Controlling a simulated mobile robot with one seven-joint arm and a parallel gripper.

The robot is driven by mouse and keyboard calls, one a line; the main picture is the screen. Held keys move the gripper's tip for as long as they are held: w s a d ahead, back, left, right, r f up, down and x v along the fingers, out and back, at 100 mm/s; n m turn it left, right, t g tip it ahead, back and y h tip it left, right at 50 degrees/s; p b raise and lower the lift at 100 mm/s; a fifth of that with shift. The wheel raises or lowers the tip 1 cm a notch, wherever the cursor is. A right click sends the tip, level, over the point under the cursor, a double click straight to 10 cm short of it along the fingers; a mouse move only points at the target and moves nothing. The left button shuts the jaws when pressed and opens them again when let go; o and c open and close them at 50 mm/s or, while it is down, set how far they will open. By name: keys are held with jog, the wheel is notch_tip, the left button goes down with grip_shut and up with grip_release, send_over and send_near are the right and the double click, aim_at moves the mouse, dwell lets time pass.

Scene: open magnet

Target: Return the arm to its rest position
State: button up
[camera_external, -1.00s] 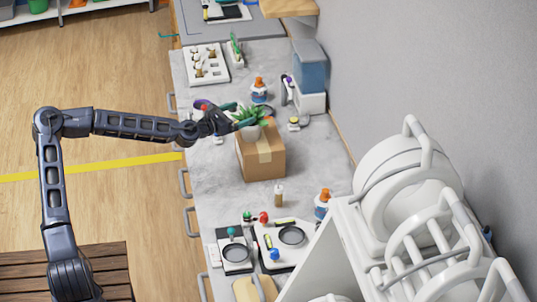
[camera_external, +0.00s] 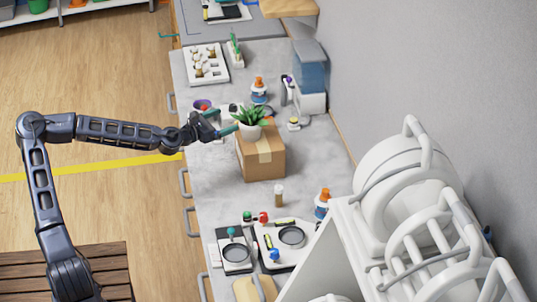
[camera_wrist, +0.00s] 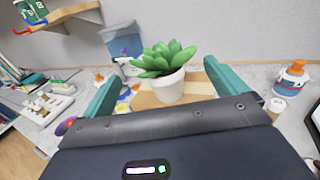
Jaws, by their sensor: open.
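My gripper (camera_external: 220,122) is open, with its two teal fingers spread, at the left of a cardboard box (camera_external: 262,160) on the grey counter. A potted green succulent (camera_external: 250,122) in a white pot stands upright on top of the box. In the wrist view the pot (camera_wrist: 169,88) shows ahead of my gripper (camera_wrist: 178,90), between the two fingers in the picture. The fingers look apart from the pot and nothing is held. My arm reaches out over the counter's left edge from the left.
The counter (camera_external: 225,190) holds a white rack (camera_external: 206,65), blue bottles with orange caps (camera_external: 259,90), a small vial (camera_external: 278,195) and trays with dishes (camera_external: 290,240). A white ring-framed structure (camera_external: 400,200) stands at the lower right.

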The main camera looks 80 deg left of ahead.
jog(key=w+d+f+m+g+h, duration=0.1)
jog(key=w+d+f+m+h, duration=0.1)
jog(key=w+d+m, duration=0.3)
jog(key=d+f+m+g+h, duration=0.1)
jog(key=d+f+m+h, duration=0.15)
jog(key=d, duration=0.55)
jog(key=w+d+f+m+g+h, duration=0.1)
jog(key=w+d+f+m, duration=0.25)
jog(key=d, duration=0.25)
jog(key=s+d+m+g, duration=0.25)
jog(key=d+m, duration=0.35)
jog(key=d, duration=0.3)
jog(key=s+d+m+g, duration=0.25)
jog(key=d+m, duration=0.25)
jog(key=d, duration=0.3)
jog(key=s+d+r+m+g, duration=0.2)
jog(key=s+d+r+m, duration=0.3)
jog(key=s+d, duration=0.3)
jog(key=s+d+r+m+g, duration=0.1)
jog(key=s+d+r+m, duration=0.5)
jog(key=s+d, duration=0.25)
jog(key=s+d+r+m, duration=0.2)
jog(key=s+m, duration=0.1)
jog(key=s, duration=0.7)
jog(key=s+d+r+m+g+h, duration=0.1)
jog(key=s+m, duration=0.3)
jog(key=s, duration=0.6)
jog(key=shift+d+r, duration=0.6)
jog(key=shift+r, duration=0.1)
